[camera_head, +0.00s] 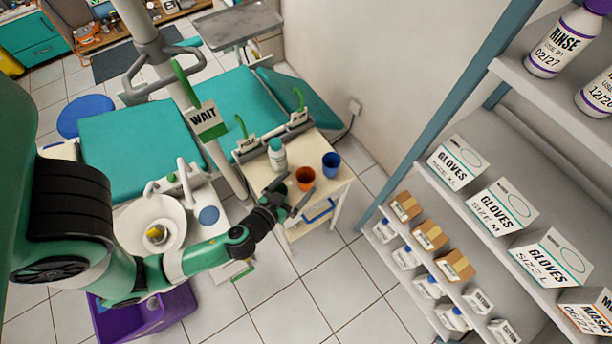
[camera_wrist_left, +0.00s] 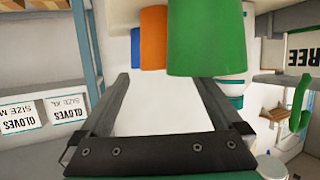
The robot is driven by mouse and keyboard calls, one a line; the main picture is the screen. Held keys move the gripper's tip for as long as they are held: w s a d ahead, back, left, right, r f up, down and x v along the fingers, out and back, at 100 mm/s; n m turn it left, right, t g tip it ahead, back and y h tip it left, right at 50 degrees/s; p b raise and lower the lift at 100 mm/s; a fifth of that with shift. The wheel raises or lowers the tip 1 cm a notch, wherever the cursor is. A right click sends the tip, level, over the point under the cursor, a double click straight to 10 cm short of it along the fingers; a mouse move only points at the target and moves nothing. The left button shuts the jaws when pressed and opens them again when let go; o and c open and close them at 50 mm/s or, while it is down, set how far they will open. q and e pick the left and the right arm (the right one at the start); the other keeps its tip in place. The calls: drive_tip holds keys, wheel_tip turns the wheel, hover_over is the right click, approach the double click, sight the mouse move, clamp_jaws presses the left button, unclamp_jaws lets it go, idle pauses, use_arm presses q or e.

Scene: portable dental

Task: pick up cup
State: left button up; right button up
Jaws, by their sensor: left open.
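An orange cup (camera_head: 305,179) and a blue cup (camera_head: 331,164) stand on a small cream side table. My left gripper (camera_head: 297,192) is open at the table's front left, close to the orange cup. The left wrist view is upside down. It shows the blue cup (camera_wrist_left: 135,50), the orange cup (camera_wrist_left: 153,40) and a nearer green cup-like thing (camera_wrist_left: 206,38) in a row beyond my open left gripper (camera_wrist_left: 165,80). Nothing shows held between the fingers. In the head view the gripper seems to hide the green one. My right gripper is out of view.
A white bottle (camera_head: 277,154) stands behind the gripper on the cream table (camera_head: 330,190). The teal dental chair (camera_head: 150,140) and white basin (camera_head: 160,215) lie left. A shelf (camera_head: 470,215) with glove boxes stands right. Tiled floor is free between table and shelf.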

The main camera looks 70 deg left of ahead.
sight(310, 171)
use_arm(q)
drive_tip(key=shift+p+x, duration=0.3)
drive_tip(key=shift+x, duration=2.45)
drive_tip(key=shift+s, duration=0.1)
drive_tip(key=c, duration=1.3)
